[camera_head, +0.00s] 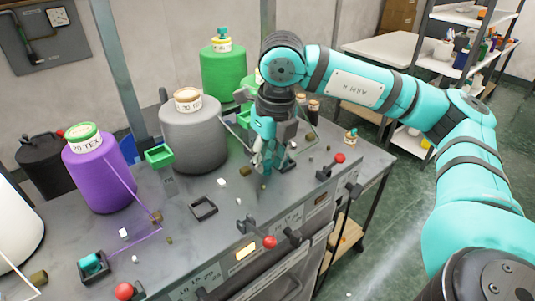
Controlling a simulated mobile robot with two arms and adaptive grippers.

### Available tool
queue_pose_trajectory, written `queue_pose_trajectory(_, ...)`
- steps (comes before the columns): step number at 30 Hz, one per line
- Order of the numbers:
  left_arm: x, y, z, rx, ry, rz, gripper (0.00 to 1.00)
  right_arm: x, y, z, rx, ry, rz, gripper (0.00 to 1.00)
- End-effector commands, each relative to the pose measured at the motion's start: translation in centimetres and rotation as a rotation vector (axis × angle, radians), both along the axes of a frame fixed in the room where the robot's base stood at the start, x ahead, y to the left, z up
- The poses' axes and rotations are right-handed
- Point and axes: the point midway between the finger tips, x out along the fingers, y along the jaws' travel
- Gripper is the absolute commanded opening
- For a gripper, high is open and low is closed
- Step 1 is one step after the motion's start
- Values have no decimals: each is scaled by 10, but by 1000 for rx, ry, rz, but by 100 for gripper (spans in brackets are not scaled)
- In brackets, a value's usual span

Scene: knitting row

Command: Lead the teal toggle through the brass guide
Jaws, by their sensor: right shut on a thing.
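My right gripper (262,164) points down over the bench, right of the grey cone (194,135). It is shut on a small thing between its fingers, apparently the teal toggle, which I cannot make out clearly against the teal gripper. A thin pale line runs from near the grey cone toward the gripper. A small brass guide (245,171) sits on the bench just left of the fingertips, apart from them. Another brass guide (157,216) stands by the purple cone (99,173). My left gripper is out of view.
A black holder (203,207) is empty. Another holder (91,267) at front left has a teal piece in it. Purple thread runs by the left guide. A red-knobbed lever (269,242) stands at the front edge. A green cone (223,73) stands behind. Small loose bits dot the bench.

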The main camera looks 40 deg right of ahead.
Motion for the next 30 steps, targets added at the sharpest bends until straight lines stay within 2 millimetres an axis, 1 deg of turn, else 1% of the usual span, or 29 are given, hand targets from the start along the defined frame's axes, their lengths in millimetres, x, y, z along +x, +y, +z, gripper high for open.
queue_pose_trajectory(2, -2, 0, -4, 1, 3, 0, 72, 0, 0, -6, -1, 1, 0, 15)
queue_pose_trajectory(30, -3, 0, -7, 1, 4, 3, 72, -3, 47, -4, 0, 0, 2, 15)
